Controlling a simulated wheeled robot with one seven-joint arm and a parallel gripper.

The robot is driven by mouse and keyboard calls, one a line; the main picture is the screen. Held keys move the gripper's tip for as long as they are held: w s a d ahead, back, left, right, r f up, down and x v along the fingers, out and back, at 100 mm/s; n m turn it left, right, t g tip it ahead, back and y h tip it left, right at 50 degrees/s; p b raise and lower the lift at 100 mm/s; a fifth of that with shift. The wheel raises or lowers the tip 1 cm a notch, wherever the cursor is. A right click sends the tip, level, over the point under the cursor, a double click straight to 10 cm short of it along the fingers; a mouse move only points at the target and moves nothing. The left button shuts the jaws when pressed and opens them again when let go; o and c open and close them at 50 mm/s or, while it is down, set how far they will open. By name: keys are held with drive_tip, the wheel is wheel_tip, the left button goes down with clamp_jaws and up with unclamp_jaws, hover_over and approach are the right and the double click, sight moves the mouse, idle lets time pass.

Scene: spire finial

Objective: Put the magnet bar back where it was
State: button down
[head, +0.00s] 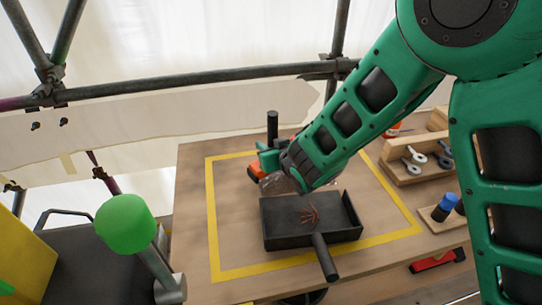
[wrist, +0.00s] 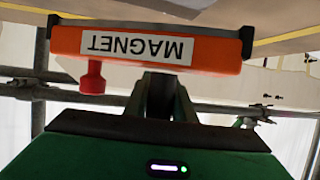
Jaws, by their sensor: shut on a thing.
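The magnet bar (wrist: 150,48) is an orange bar with dark ends, a white MAGNET label and a red knob on one side. It appears upside down across the wrist view. In the head view only an orange part of the bar (head: 256,171) shows, at the far side of the table; my gripper and arm hide the rest. My gripper (head: 270,160) is shut on the bar, beyond the black tray. The fingers (wrist: 165,84) show dark against the bar in the wrist view. Whether the bar touches the table is hidden.
The black tray (head: 285,240) holds thin reddish pieces, and its handle points to the front. Yellow tape (head: 213,225) frames this area. A wooden rack (head: 405,177) with wrenches and a blue-topped item (head: 448,201) are at right. Scaffold pipes (head: 190,85) run behind.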

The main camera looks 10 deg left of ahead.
drive_tip(key=shift+f, duration=1.95)
drive_tip(key=shift+f, duration=0.1)
drive_tip(key=c, duration=1.5)
unclamp_jaws()
drive_tip(key=v, duration=1.2)
drive_tip(key=shift+w+d, duration=0.1)
